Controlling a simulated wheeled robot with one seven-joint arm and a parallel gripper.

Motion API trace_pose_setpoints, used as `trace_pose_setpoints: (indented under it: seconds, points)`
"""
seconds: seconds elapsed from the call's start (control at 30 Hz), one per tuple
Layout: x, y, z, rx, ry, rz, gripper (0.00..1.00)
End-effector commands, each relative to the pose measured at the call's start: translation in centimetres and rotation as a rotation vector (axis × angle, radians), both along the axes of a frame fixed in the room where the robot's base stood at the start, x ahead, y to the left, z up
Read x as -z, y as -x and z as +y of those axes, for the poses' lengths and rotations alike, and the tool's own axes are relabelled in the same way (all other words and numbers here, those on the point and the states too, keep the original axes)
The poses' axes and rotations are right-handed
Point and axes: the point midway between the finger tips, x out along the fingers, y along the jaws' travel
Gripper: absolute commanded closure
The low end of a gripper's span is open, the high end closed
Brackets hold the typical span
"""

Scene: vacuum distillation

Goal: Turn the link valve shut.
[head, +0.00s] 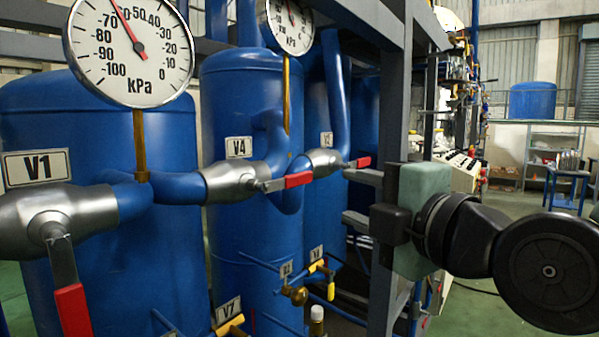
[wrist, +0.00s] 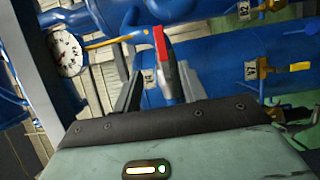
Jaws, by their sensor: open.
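Several silver valves with red lever handles sit on the blue pipework; no label reads "link". The valve nearest my gripper is the far one (head: 324,161), under a small label, its red handle (head: 358,163) pointing right along the pipe. The V4 valve (head: 232,182) also has its handle pointing right, and the V1 valve (head: 60,215) has its handle hanging down. My gripper (head: 361,199) is open and empty, with fingers pointing left, just right of the far valve. In the wrist view a red handle (wrist: 161,47) shows beyond and between the spread fingers (wrist: 158,92); contact cannot be told.
A grey frame post (head: 395,110) stands right beside my gripper. Pressure gauges (head: 130,50) rise on brass stems above the pipes. Yellow-handled small valves (head: 318,267) sit lower down. Blue tanks (head: 245,100) fill the left; open floor (head: 480,310) lies at right.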

Motion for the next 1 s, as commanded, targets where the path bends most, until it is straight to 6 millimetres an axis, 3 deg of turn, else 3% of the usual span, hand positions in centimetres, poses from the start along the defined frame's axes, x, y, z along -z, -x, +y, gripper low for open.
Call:
trace_pose_setpoints:
  seconds: [0.63,1.0]
  points:
    - [-0.4,-4.8,2.8,-0.003,0.005,0.007,0.58]
    - [-0.2,-11.0,6.3,-0.002,0.002,0.005,0.58]
